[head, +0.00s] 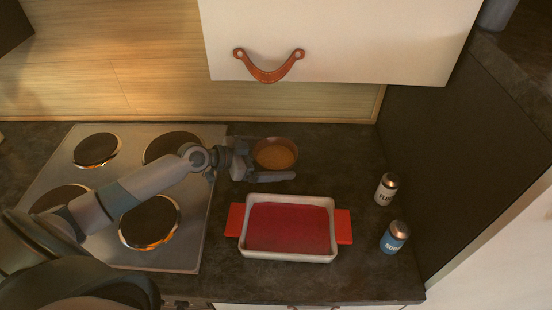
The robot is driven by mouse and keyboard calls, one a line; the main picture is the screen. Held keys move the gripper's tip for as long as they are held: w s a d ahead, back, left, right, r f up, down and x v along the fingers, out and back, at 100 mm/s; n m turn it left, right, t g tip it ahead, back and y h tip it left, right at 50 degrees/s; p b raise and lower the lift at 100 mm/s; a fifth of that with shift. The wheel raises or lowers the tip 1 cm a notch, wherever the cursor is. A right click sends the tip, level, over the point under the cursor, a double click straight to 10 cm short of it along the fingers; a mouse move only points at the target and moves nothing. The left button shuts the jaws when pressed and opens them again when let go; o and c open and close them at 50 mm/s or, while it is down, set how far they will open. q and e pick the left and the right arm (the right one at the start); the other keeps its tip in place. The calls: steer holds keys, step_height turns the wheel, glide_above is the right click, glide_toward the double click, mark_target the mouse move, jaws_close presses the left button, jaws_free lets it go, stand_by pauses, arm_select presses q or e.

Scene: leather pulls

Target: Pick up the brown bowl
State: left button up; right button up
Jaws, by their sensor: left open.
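The brown bowl (275,153) stands upright on the dark countertop, behind the baking dish and to the right of the stove. My left gripper (270,162) is open at the bowl's left side. One finger reaches along the bowl's front and the other is hard to make out near its back left. I cannot tell whether a finger touches the bowl. My right gripper is not in view.
A white baking dish (289,199) with a red inside and red handles sits in front of the bowl. A flour shaker (385,190) and a blue shaker (394,237) stand to the right. A steel stove (190,246) is on the left. A cabinet with a leather pull (269,75) hangs above.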

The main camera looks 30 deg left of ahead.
arm_select(q)
steer(key=shift+c, duration=0.3)
steer(key=c, duration=0.5)
steer(key=shift+c, duration=1.4)
steer(key=shift+r, duration=0.15)
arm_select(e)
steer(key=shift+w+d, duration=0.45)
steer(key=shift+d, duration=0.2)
